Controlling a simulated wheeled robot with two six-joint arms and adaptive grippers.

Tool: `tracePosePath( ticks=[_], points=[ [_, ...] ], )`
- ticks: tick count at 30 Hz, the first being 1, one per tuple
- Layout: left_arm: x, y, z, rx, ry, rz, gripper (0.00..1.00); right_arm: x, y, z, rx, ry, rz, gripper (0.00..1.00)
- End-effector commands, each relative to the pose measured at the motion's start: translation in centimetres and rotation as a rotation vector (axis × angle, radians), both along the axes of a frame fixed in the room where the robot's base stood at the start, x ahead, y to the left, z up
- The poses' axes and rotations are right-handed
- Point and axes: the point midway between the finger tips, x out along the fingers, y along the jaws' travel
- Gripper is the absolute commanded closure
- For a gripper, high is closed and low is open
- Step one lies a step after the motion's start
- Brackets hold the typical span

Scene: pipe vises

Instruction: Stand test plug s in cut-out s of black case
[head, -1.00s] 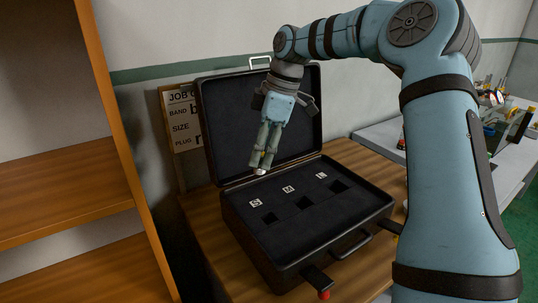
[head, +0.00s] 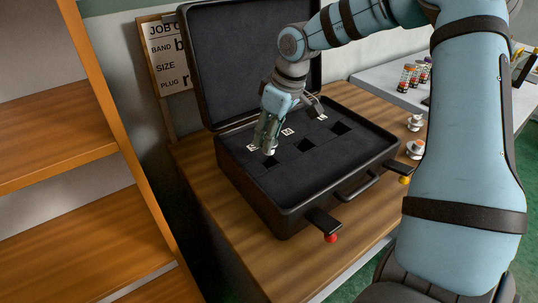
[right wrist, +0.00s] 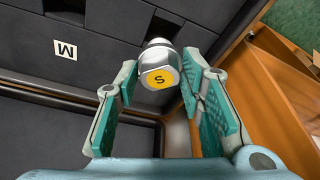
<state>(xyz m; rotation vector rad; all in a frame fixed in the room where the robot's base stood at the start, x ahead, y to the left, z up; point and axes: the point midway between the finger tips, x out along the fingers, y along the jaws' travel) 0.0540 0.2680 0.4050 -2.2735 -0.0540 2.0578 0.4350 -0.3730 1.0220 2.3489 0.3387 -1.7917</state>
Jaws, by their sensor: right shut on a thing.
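The black case (head: 262,207) lies open on a wooden bench, its lid tilted back. Its dark insert has a row of square cut-outs with white letter tags. Cut-out s (head: 270,162) is the leftmost, partly hidden by my gripper. The M tag (head: 288,131) and the cut-out for M (head: 305,146) are to its right. My right gripper (head: 266,143) is shut on test plug s (right wrist: 158,70), a silvery plug with a yellow disc marked S. The plug is low over cut-out s; I cannot tell whether it has entered it. My left gripper is out of view.
A job card (head: 166,48) leans behind the case. Two small white plugs (head: 416,148) stand on the bench at the case's right. A wooden shelf (head: 60,130) is at the left. The front latch (head: 324,222) sticks out.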

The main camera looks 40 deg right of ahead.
Motion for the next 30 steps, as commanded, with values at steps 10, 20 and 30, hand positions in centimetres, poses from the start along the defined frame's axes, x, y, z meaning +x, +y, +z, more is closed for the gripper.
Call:
tracePosePath(
  ticks=[10,20,30],
  points=[
    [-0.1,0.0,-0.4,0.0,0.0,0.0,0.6,0.0,0.1,-4.9,0.001,-0.001,0.001,0.98],
    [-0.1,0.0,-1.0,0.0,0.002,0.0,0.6,0.0,0.1,-5.2,0.001,-0.001,0.002,0.98],
    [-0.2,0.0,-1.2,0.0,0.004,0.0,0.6,0.0,0.1,-5.2,0.001,-0.001,0.002,0.44]
  ],
)
